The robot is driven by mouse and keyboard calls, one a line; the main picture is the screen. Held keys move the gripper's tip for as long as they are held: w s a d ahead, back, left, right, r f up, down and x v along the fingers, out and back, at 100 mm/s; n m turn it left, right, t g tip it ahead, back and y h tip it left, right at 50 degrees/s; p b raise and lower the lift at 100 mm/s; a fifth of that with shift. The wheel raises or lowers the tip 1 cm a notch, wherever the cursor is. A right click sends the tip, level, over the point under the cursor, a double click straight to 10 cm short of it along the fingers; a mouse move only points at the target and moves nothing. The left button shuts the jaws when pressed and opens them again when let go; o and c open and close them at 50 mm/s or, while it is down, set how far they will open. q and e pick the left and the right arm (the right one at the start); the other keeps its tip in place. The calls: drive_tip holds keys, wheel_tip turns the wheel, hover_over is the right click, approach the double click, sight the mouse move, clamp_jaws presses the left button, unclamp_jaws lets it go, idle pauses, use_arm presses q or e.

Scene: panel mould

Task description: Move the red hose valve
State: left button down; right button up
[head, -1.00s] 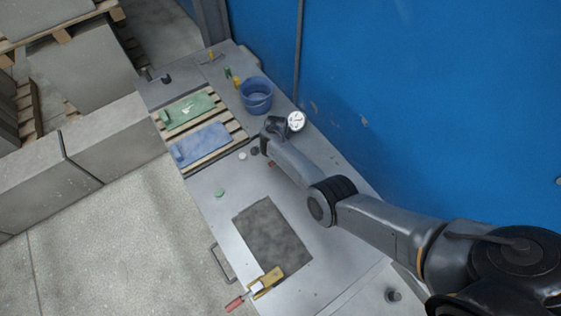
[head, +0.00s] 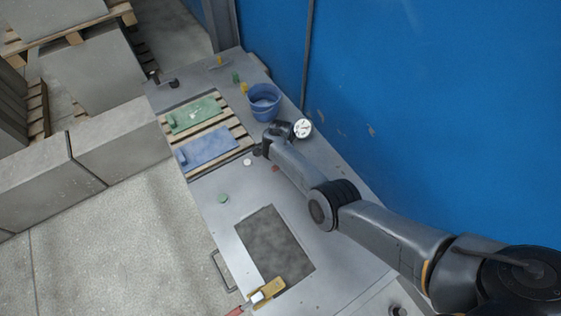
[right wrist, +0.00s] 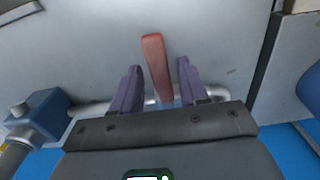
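The red valve handle (right wrist: 155,65) shows in the right wrist view as a flat upright lever in front of a grey surface. My right gripper (right wrist: 158,78) is open, with one purple finger on each side of the lever and a visible gap to both. The lever's lower end and the valve body are hidden behind the gripper. In the head view my right arm reaches in from the right, its wrist (head: 278,140) over the table. A small red piece (head: 276,168) shows beside the forearm; I cannot tell if it is the same handle. My left gripper is not in view.
A round gauge (head: 302,128) is at the wrist. A blue bucket (head: 265,103), slatted pallet with green panel (head: 193,114) and blue panel (head: 208,148) lie beyond. Green (head: 224,198) and white discs are on the table. A pipe (right wrist: 90,108) runs behind the fingers.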

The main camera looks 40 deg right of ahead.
drive_tip(key=shift+o, duration=0.2)
drive_tip(key=shift+r, duration=0.15)
wheel_tip(320, 180, up, 11)
drive_tip(key=p, duration=0.4)
drive_tip(key=shift+f, duration=0.2)
idle(0.5)
drive_tip(key=s+r+n+t+h+p, duration=0.15)
drive_tip(key=s+n+p, duration=0.25)
drive_tip(key=s+n, duration=0.6)
drive_tip(key=s+a+r+n+p, duration=0.1)
drive_tip(key=s+a+r+n, duration=0.2)
drive_tip(key=s, duration=0.4)
drive_tip(key=s+a+r+n+t+y+p, duration=0.1)
drive_tip(key=s+a+r+n, duration=0.3)
drive_tip(key=s+a+r, duration=0.1)
drive_tip(key=s+a+r+n+t+p, duration=0.1)
drive_tip(key=s+a+r+n, duration=0.3)
drive_tip(key=s, duration=0.6)
wheel_tip(320, 180, up, 3)
drive_tip(key=shift+f+y+p, duration=0.2)
drive_tip(key=shift+y+p, duration=0.15)
drive_tip(key=shift+p, duration=0.2)
